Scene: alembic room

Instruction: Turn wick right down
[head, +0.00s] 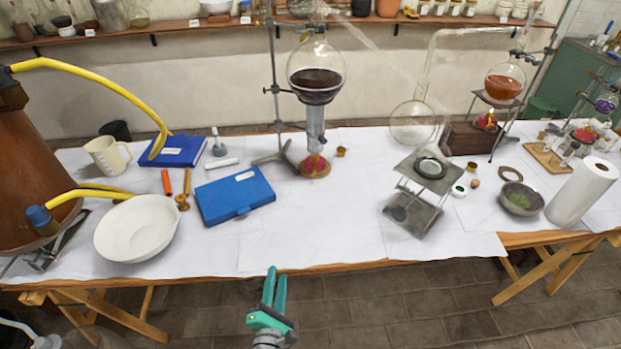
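A burner with a red glass base (315,163) stands on the table under the round flask of dark liquid (316,75). A tall clear chimney (315,125) rises from it to the flask. Its wick and any wick knob are too small to make out. A second red burner (486,121) stands under the flask of orange liquid (504,82). My gripper (277,273), with teal fingers, is in front of the table's front edge, well short of both burners. Its two fingers show apart, with nothing between them.
A blue case (235,196) and a white bowl (136,228) lie left of the near burner. A metal stand (278,90) rises beside it. A lab jack (418,195) stands to the right. The paper-covered table (325,225) is clear in front of the near burner.

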